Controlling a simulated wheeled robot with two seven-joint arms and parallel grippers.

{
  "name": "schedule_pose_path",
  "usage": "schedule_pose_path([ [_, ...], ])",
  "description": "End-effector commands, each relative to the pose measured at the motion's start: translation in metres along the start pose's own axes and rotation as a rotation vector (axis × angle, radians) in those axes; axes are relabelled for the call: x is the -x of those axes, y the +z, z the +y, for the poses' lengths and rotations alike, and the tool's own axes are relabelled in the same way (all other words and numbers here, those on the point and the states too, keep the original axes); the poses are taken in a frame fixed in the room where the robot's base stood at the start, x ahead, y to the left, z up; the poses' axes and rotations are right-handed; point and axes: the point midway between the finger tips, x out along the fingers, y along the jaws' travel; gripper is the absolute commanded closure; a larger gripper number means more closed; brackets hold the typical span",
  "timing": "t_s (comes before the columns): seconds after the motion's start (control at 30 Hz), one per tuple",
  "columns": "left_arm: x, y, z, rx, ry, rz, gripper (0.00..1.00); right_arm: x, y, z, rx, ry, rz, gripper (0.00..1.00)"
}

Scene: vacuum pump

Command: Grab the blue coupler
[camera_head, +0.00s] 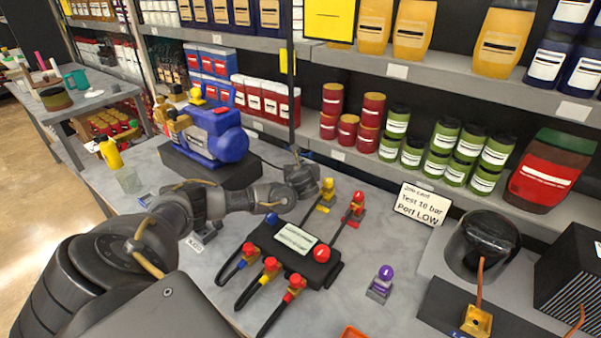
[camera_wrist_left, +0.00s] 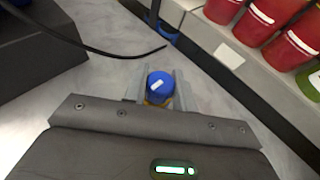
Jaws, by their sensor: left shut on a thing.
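The blue coupler (camera_wrist_left: 160,83) shows in the left wrist view as a round blue cap with a white mark and a yellowish part below it. It sits between the grey fingers of my left gripper (camera_wrist_left: 158,92), which is shut on it. In the head view my left gripper (camera_head: 298,160) reaches over the bench toward the shelf foot, behind the black manifold. The coupler is mostly hidden there behind my wrist. Its lower end is hidden in both views. My right gripper is not in view.
The black manifold (camera_head: 292,238) has several coloured hose ends in front and yellow (camera_head: 327,186) and red (camera_head: 357,203) couplers behind. A blue pump (camera_head: 212,135) stands left of the gripper. The stocked shelf (camera_head: 385,165) is close behind. A purple-topped piece (camera_head: 384,273) stands front right.

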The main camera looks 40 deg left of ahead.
Motion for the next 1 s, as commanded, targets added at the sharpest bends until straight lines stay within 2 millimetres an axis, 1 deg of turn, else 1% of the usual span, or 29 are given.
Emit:
schedule_pose_path([
  [0.1,0.007,0.018,0.0,0.004,-0.002,-0.004,1.0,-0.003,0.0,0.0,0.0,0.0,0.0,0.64],
  [0.17,0.016,0.023,0.001,0.002,-0.003,-0.005,1.0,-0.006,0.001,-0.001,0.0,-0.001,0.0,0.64],
  [0.27,0.039,0.035,0.003,0.002,-0.005,-0.006,1.0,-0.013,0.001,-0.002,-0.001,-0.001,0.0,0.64],
  [0.4,0.078,0.054,0.008,0.002,-0.005,-0.005,1.0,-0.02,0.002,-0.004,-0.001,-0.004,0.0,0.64],
  [0.5,0.104,0.052,0.012,-0.001,-0.005,-0.005,1.0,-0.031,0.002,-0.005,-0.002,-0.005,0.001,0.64],
  [0.6,0.129,0.054,0.015,0.001,-0.003,-0.004,1.0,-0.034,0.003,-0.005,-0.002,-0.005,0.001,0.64],
  [0.7,0.148,0.055,0.017,0.001,-0.003,-0.002,1.0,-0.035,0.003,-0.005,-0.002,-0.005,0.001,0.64],
  [0.83,0.164,0.056,0.02,0.001,-0.002,-0.001,1.0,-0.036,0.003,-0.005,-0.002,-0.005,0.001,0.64],
  [1.0,0.173,0.057,0.021,0.001,0.0,-0.001,1.0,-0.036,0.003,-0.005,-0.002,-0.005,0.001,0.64],
])
